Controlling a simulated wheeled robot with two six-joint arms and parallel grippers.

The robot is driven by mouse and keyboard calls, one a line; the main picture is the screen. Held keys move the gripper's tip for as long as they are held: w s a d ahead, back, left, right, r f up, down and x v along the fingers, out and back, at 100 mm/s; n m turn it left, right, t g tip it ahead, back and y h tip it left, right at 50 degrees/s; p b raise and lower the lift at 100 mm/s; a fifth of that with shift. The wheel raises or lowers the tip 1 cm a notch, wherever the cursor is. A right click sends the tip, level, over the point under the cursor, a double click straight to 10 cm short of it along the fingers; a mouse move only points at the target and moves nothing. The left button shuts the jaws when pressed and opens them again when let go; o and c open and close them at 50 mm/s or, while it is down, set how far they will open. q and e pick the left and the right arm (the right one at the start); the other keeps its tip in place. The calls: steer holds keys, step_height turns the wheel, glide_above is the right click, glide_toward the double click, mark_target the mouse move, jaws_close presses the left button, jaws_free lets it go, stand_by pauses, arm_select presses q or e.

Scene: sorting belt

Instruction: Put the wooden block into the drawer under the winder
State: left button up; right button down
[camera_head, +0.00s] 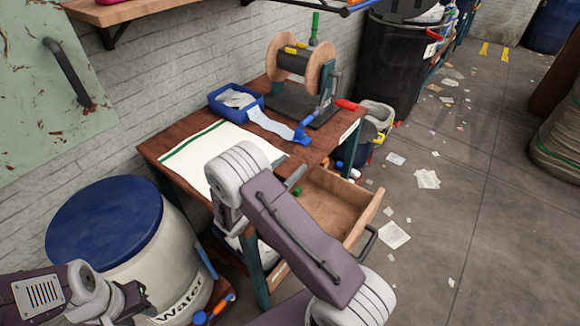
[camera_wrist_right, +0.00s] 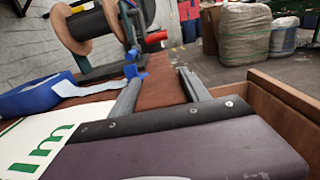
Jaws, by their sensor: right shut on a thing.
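The winder (camera_head: 300,66), a wooden spool with dark winding, stands at the back of the workbench; it also shows in the right wrist view (camera_wrist_right: 97,24). Under the bench, the drawer (camera_head: 325,207) is pulled open; its wooden wall is at the right of the right wrist view (camera_wrist_right: 285,100). My right gripper (camera_wrist_right: 160,90) has its fingers apart around a reddish-brown surface, apparently the wooden block (camera_wrist_right: 163,93), hard to tell from the bench top behind.
The bench top (camera_head: 178,139) holds a white-and-green sheet (camera_head: 200,145) and a blue tray (camera_head: 235,101) with pale material. A water barrel (camera_head: 110,225) with a blue lid stands left of the bench. A black bin (camera_head: 395,65) is behind; paper scraps litter the floor.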

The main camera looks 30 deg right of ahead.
steer(key=shift+s+f+b, duration=0.1)
steer(key=shift+f+b, duration=0.2)
steer(key=shift+f, duration=0.2)
steer(key=c, duration=0.5)
jaws_free()
steer(key=shift+f, duration=0.1)
steer(key=shift+r, duration=0.2)
steer(key=shift+r+p, duration=0.45)
steer(key=shift+p, duration=0.1)
steer(key=v, duration=1.2)
